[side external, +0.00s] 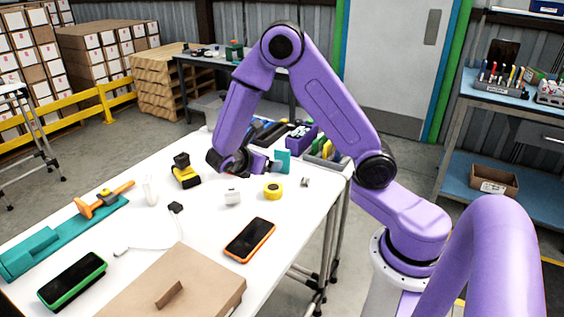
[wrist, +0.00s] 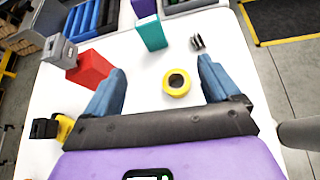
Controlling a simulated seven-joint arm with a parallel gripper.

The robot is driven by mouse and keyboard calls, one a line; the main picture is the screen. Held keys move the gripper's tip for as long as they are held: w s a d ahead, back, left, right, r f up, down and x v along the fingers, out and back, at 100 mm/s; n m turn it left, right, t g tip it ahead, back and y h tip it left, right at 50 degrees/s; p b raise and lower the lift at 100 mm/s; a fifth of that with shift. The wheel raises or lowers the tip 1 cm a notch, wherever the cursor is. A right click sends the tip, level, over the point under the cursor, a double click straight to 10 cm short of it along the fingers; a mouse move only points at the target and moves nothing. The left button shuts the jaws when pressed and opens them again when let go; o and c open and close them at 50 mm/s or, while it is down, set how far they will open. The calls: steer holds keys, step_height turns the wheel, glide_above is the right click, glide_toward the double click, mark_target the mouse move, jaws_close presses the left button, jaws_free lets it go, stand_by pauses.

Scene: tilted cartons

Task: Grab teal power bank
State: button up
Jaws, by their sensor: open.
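The teal power bank (side external: 283,161) stands upright on the white table, just right of my gripper (side external: 268,166) in the side view. In the wrist view the teal power bank (wrist: 152,33) is near the top, beyond the fingertips and a little left of the midline between them. My gripper (wrist: 162,66) is open, with its two blue-grey fingers wide apart and nothing held between them. In the side view the fingers are hard to make out against the dark wrist.
A yellow tape roll (wrist: 176,82) lies between the fingers in the wrist view. A red block (wrist: 90,68) is left of the left finger. A small metal piece (wrist: 197,42) is right of the power bank. Organizer bins (side external: 325,153) line the table's far edge.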

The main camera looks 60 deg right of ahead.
mark_target(281, 150)
steer(key=shift+n+h, duration=0.7)
steer(key=shift+n, duration=0.1)
steer(key=w+x, duration=0.1)
steer(key=x, duration=0.4)
steer(key=w+x, duration=0.1)
steer(key=x, duration=1)
steer(key=shift+w+a+f, duration=0.1)
steer(key=shift+w+a, duration=0.05)
steer(key=shift+w, duration=0.25)
steer(key=shift+x, duration=2.6)
steer(key=shift+s, duration=0.1)
steer(key=c, duration=1.2)
